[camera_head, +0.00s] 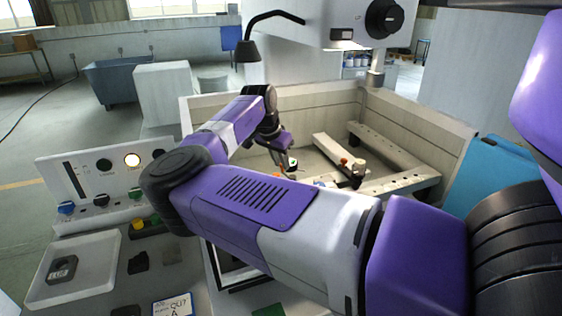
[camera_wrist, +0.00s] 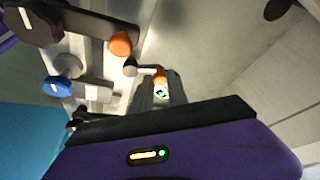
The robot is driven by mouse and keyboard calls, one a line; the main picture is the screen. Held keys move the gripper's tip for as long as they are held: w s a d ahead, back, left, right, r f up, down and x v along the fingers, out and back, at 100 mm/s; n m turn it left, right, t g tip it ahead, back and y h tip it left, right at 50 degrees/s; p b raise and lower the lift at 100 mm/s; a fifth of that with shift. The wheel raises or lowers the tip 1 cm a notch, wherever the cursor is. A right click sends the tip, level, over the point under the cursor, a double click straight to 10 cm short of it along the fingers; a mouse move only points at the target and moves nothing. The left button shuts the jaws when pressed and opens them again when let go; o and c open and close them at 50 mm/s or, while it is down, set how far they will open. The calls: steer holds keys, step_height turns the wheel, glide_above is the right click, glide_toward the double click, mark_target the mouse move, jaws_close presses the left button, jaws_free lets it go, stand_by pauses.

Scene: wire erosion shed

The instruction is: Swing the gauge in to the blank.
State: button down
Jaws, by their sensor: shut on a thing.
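My gripper (camera_head: 285,160) is low inside the pale machine tank, left of its beams. In the wrist view my gripper (camera_wrist: 159,88) is shut on a small part with an orange end, which I take to be the gauge (camera_wrist: 160,76). A short light arm runs left from it to a grey ball end. A dark block with a pale label, possibly the blank (camera_wrist: 38,22), sits at upper left, apart from the ball end. My fingers and wrist hide much of the gauge. In the head view the gauge is too small to make out clearly.
The tank wall (camera_head: 425,120) surrounds the work area. Beams (camera_head: 390,150) lie right of my gripper. An orange knob (camera_wrist: 120,44) and a blue knob (camera_wrist: 53,85) are close by. A lamp (camera_head: 247,50) hangs behind. A control panel (camera_head: 90,170) and a tray (camera_head: 85,285) stand at left.

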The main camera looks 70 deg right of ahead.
mark_target(290, 171)
steer(key=shift+d+r, duration=0.1)
stand_by(0.5)
steer(key=shift+s+d+m+g+p, duration=0.2)
steer(key=shift+d+m+g+p, duration=0.15)
steer(key=shift+m, duration=0.65)
steer(key=m, duration=0.2)
steer(key=s+d+m+g+y+b, duration=0.1)
steer(key=m, duration=0.1)
steer(key=s+m+g+y, duration=0.1)
steer(key=m, duration=0.1)
steer(key=shift+d+m+b, duration=0.3)
steer(key=shift+d+m, duration=0.05)
steer(key=shift+m, duration=0.05)
steer(key=shift+s+d+m+y+b, duration=0.1)
steer(key=shift+s+m+y+b, duration=0.15)
steer(key=shift+m, duration=0.3)
steer(key=shift+s+m+y+b, duration=0.15)
steer(key=shift+m+y, duration=0.1)
steer(key=shift+m, duration=0.3)
steer(key=c, duration=1.3)
jaws_free()
steer(key=shift+w, duration=0.15)
